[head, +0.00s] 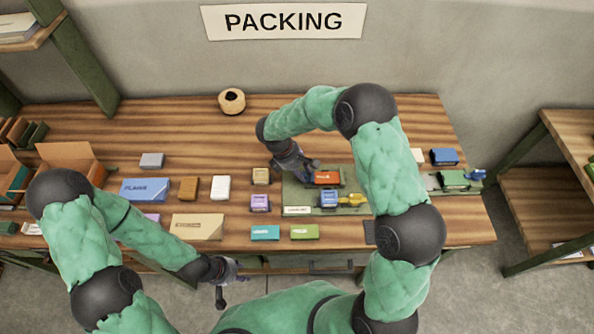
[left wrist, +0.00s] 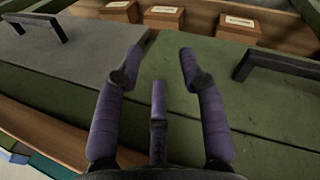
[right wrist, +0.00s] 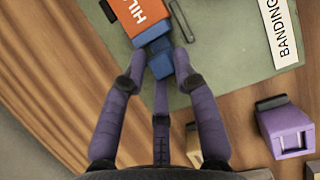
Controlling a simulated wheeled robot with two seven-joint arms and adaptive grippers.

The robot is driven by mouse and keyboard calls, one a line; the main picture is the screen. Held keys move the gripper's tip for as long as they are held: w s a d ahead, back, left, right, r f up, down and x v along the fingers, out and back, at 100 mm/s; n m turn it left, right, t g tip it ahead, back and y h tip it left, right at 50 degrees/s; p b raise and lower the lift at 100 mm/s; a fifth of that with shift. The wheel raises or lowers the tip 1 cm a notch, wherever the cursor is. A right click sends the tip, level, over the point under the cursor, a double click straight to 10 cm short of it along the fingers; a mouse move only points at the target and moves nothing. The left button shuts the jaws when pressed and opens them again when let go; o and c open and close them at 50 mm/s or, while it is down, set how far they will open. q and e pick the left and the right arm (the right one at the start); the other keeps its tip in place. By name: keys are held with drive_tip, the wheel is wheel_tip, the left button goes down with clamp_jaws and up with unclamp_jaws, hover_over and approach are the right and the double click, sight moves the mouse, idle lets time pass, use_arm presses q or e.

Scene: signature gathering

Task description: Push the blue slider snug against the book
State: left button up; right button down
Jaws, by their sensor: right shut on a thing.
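An orange book (head: 327,178) lies on the green board (head: 290,197) labelled for banding. In the right wrist view the orange book (right wrist: 134,14) is at the top, with the blue slider (right wrist: 153,45) at its near end. The slider looks very close to the book; I cannot tell whether they touch. My right gripper (right wrist: 161,72) is shut on the slider's blue knob, between its purple fingers. In the head view my right gripper (head: 300,170) is at the book's left end, partly hiding the slider. My left gripper (left wrist: 158,62) is open and empty, low in front of the table.
Teal (head: 265,232) and green (head: 305,232) boxes lie nearer the table edge. A purple box (right wrist: 286,130) stands beside the board. Drawer fronts face my left gripper.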

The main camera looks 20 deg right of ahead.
drive_tip(key=c, duration=1.1)
unclamp_jaws()
drive_tip(key=shift+s+d+f, duration=0.2)
drive_tip(key=shift+s+d, duration=0.05)
drive_tip(key=shift+s, duration=0.2)
drive_tip(key=shift+s+d, duration=0.15)
drive_tip(key=shift+d, duration=0.05)
drive_tip(key=shift+a, duration=0.15)
drive_tip(key=shift+r, duration=0.1)
drive_tip(key=shift+w+a+r, duration=0.15)
drive_tip(key=shift+w+r, duration=0.1)
drive_tip(key=v, duration=1.1)
drive_tip(key=shift+w+r, duration=0.2)
drive_tip(key=shift+r, duration=0.05)
